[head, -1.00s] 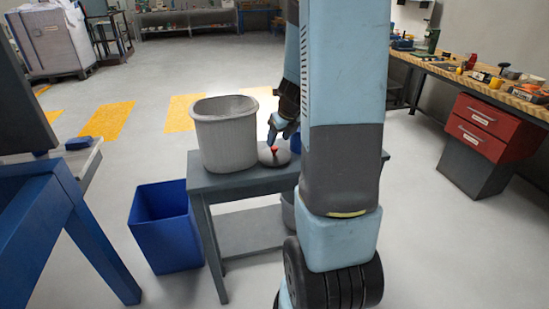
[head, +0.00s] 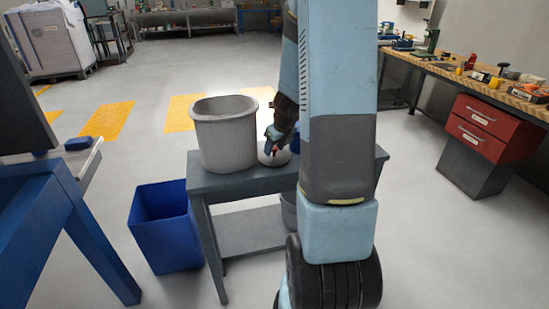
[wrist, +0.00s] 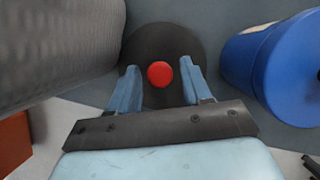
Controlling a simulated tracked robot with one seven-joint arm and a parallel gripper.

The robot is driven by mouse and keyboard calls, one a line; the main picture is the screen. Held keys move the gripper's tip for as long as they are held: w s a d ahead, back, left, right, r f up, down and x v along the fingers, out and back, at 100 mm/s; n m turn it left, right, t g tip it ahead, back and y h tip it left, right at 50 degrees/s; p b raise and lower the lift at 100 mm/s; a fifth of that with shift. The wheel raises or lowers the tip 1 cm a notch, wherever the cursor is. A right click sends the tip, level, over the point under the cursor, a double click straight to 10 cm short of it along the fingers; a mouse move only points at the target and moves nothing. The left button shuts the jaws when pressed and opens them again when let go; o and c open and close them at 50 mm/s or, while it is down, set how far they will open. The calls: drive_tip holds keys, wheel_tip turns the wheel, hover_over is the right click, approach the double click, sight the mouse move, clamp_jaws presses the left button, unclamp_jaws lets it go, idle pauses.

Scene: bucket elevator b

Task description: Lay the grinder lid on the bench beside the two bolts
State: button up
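In the head view the lid (head: 265,159) sits just right of a ribbed grey bin and is partly hidden by my gripper (head: 276,142). In the wrist view my gripper (wrist: 162,84) is open, with one finger on each side of the knob and visible gaps between. I cannot tell whether the fingertips reach down to the knob's height. I cannot make out the two bolts in either view.
The ribbed bin (head: 224,135) stands close left of the lid on the grey table (head: 212,182). A blue cylinder (wrist: 275,65) stands close right. A blue bin (head: 165,225) is on the floor. A wooden-topped workbench (head: 465,81) with tools and red drawers is at right.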

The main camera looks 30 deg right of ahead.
clamp_jaws()
drive_tip(key=shift+r, duration=0.1)
idle(0.3)
